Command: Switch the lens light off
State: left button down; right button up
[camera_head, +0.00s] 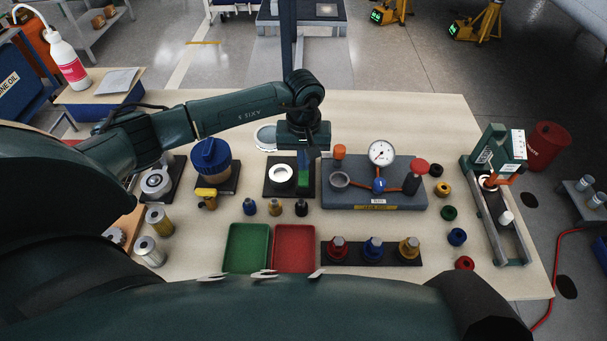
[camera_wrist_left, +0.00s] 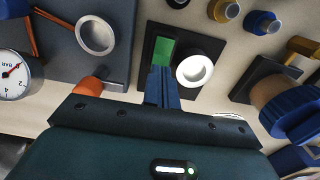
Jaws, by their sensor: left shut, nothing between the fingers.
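The lens light is a black base (camera_head: 271,190) with a white ring (camera_head: 281,176) and a green block, probably its switch (camera_head: 303,184), on the right side. In the left wrist view the green block (camera_wrist_left: 164,48) lies next to the white ring (camera_wrist_left: 194,70). My left gripper (camera_head: 304,165) points down above the base, its fingers shut and empty. In the left wrist view its fingertips (camera_wrist_left: 162,70) are at the near end of the green block; I cannot tell whether they touch. The ring looks bright white. My right gripper is not in view.
A grey gauge panel (camera_head: 345,197) with an orange knob (camera_head: 339,152) stands close to the right of my gripper. A blue-lidded jar (camera_head: 210,158) is to the left. Small bottles (camera_head: 275,207), a green tray (camera_head: 247,247) and a red tray (camera_head: 294,248) lie in front.

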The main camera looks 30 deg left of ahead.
aim_at(304, 173)
pick_arm(q)
notch_tip(304, 173, up, 6)
jog(key=shift+f+p, duration=0.2)
jog(key=shift+p, duration=1.05)
